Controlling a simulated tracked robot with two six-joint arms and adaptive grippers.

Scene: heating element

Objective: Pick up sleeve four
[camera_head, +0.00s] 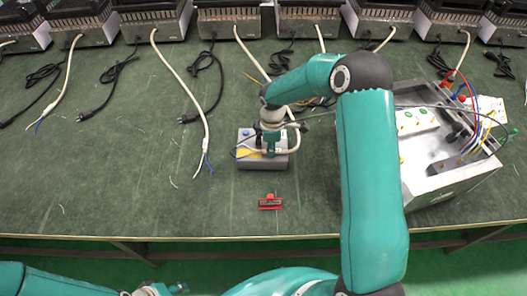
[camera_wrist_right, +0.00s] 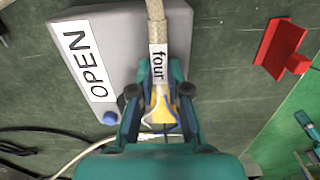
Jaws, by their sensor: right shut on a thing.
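Sleeve four is a pale braided sleeve with a white label reading "four" (camera_wrist_right: 158,64) in the right wrist view. My right gripper (camera_wrist_right: 158,112) is shut on it near its lower end, where yellow and thin wires show between the fingers. In the head view my right gripper (camera_head: 271,148) is over the grey box (camera_head: 262,165), and the label cannot be read there. The box (camera_wrist_right: 112,35) carries a white "OPEN" label and a blue button. My left gripper (camera_head: 172,289) is at the bottom left, partly cut off, its fingers too small to judge.
A red clip-like piece (camera_head: 270,201) lies near the table's front edge. A metal case (camera_head: 455,182) with sockets and coloured wires stands at right. Several heaters line the back, with pale sleeves and black plug cords on the green table (camera_head: 110,175). The left front is mostly clear.

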